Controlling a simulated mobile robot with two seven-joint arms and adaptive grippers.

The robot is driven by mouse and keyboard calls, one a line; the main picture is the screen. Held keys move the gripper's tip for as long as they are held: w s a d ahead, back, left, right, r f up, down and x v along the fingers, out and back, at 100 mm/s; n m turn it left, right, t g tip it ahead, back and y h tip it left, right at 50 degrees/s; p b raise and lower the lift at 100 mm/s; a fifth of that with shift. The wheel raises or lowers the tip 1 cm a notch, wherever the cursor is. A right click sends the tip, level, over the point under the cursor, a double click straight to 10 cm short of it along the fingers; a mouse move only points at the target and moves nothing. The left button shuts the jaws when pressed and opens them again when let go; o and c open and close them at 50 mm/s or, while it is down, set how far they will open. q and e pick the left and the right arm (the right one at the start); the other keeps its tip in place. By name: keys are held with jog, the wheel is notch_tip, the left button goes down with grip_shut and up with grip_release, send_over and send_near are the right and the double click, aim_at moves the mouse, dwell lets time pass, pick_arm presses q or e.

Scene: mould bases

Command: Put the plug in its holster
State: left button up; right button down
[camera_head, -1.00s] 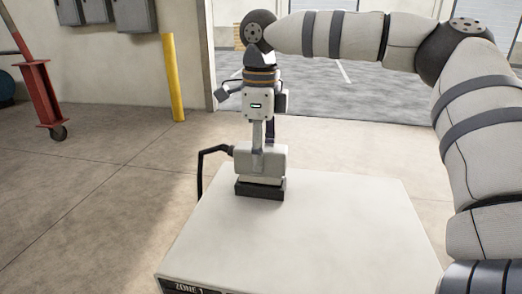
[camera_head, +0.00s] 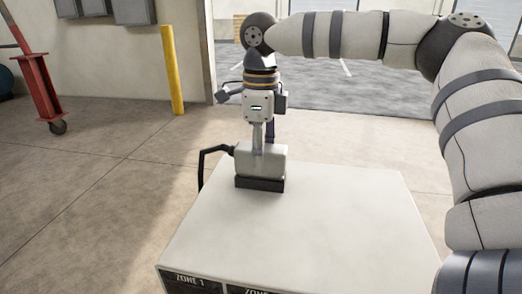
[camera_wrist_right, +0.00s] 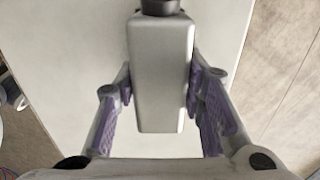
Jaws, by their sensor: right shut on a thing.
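The plug (camera_head: 262,160) is a light grey block with a black cable bending out of its left side in the head view. It stands upright over a dark low block (camera_head: 260,184) near the far edge of the white table; I take this for the holster. I cannot tell how deep the plug sits in it. My right gripper (camera_head: 263,143) points down from above, shut on the plug. In the right wrist view, its purple pads (camera_wrist_right: 160,95) lie on both sides of the plug (camera_wrist_right: 160,75). The holster cannot be made out there. My left gripper is out of view.
The white table top (camera_head: 330,220) is bare around the plug, with zone labels on its front face. A yellow post (camera_head: 172,75) and a red wheeled frame (camera_head: 45,90) stand behind on the floor, away from the table.

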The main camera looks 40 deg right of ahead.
jog(key=shift+f, duration=0.2)
jog(key=c, duration=1)
grip_release()
jog(key=shift+o, duration=0.2)
